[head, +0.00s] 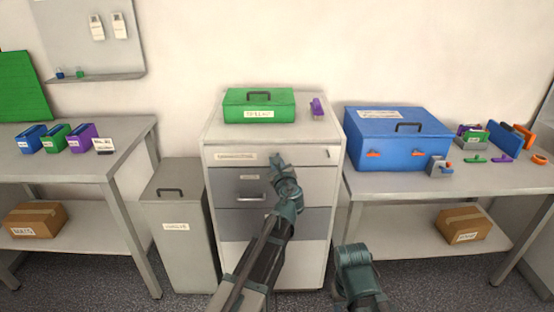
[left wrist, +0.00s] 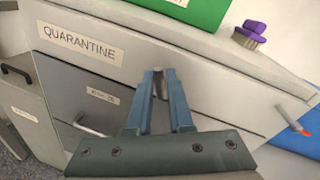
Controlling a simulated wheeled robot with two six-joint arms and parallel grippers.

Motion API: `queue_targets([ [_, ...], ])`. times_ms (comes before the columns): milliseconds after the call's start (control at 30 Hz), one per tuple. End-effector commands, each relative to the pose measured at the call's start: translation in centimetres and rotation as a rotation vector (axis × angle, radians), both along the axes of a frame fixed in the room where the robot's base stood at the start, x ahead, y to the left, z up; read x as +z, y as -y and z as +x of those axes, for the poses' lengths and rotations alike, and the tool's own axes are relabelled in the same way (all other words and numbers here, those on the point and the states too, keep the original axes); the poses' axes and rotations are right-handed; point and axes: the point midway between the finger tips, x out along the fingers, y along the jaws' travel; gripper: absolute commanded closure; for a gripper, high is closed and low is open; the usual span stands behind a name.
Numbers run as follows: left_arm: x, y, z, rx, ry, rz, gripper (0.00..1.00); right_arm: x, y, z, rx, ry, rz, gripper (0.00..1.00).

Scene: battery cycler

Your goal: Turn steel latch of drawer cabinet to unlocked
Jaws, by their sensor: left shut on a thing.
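The drawer cabinet (head: 219,191) stands in the middle of the head view, with a white top drawer front and grey drawers below. My left gripper (head: 278,160) is at the middle of the top drawer front. In the left wrist view its two blue fingers (left wrist: 160,76) are shut on a small grey metal piece (left wrist: 160,88), which looks like the steel latch. The fingers hide most of it, so its turn angle cannot be told. A second small metal piece (head: 331,153) sits at the right end of the same front.
A green case (head: 259,105) and a purple-handled brush (head: 317,108) are on the cabinet top. A grey bin (head: 174,227) stands to the left. Tables flank both sides; the right one holds a blue toolbox (head: 398,137). A bar handle (head: 251,198) juts from the drawer below.

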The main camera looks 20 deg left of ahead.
Motion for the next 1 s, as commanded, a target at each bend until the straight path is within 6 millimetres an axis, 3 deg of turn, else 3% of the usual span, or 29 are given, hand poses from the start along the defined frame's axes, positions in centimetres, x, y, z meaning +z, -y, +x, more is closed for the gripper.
queue_targets([
  [500,-0.3,-0.9,-0.5,0.009,0.135,-0.476,1.0,1.5,0.0,0.0,0.0,0.0,0.0,0.5],
  [1000,-0.9,-1.2,-0.7,0.009,0.257,-0.9,1.0,1.8,0.0,0.0,0.0,0.0,0.0,0.5],
])
